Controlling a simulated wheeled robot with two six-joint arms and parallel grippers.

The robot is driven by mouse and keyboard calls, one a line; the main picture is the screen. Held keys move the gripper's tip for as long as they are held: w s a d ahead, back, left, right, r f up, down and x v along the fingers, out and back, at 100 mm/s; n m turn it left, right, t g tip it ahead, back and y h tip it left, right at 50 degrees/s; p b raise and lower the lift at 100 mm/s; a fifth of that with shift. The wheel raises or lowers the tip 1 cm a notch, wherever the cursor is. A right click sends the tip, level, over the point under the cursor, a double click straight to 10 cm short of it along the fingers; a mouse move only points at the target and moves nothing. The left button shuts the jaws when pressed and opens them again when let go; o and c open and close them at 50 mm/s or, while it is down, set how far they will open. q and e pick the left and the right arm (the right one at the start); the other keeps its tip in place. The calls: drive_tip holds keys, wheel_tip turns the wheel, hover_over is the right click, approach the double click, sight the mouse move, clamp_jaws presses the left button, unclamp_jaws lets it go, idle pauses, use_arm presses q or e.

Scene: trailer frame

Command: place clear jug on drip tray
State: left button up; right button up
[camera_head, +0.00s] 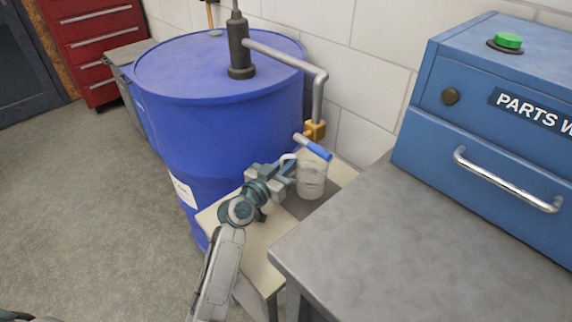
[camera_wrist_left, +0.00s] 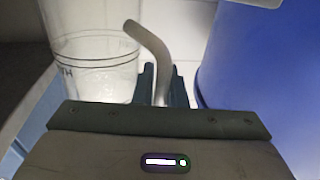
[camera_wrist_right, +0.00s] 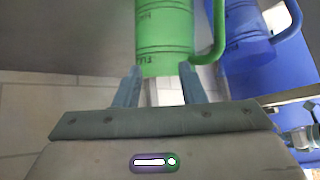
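The clear jug (camera_head: 312,180) is below the drum's spout, upright, with its handle toward my left gripper (camera_head: 289,165). It shows large in the left wrist view (camera_wrist_left: 95,55), where its pale handle (camera_wrist_left: 158,62) runs down between the close-set fingers of my left gripper (camera_wrist_left: 163,88), which is shut on it. A dark grey patch on the small stand, apparently the drip tray (camera_head: 294,208), shows just below the jug. I cannot tell whether the jug's base touches it. My right gripper (camera_wrist_right: 158,88) is open and empty, near a green jug (camera_wrist_right: 164,35).
A blue drum (camera_head: 215,110) with a pump and a bent metal pipe (camera_head: 318,95) stands behind the beige stand (camera_head: 262,238). A grey bench (camera_head: 400,250) and blue parts washer (camera_head: 490,130) are right. A blue jug (camera_wrist_right: 245,35) hangs beside the green one.

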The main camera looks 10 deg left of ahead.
use_arm(q)
drive_tip(key=o, duration=0.3)
drive_tip(key=shift+s+f, duration=0.1)
drive_tip(key=shift+f, duration=0.75)
drive_tip(key=shift+o, duration=0.2)
use_arm(e)
drive_tip(key=shift+s+d+f, duration=0.1)
drive_tip(key=shift+s+f, duration=0.05)
drive_tip(key=shift+f, duration=0.3)
use_arm(q)
drive_tip(key=shift+r+p, duration=0.65)
drive_tip(key=shift+p, duration=0.25)
drive_tip(key=b+v, duration=0.1)
drive_tip(key=v, duration=1)
drive_tip(key=shift+s+a+r, duration=0.2)
drive_tip(key=shift+s+r, duration=0.1)
drive_tip(key=shift+s, duration=0.05)
use_arm(e)
drive_tip(key=shift+d+r+g, duration=0.2)
drive_tip(key=shift+r+g, duration=0.2)
drive_tip(key=shift+r, duration=0.1)
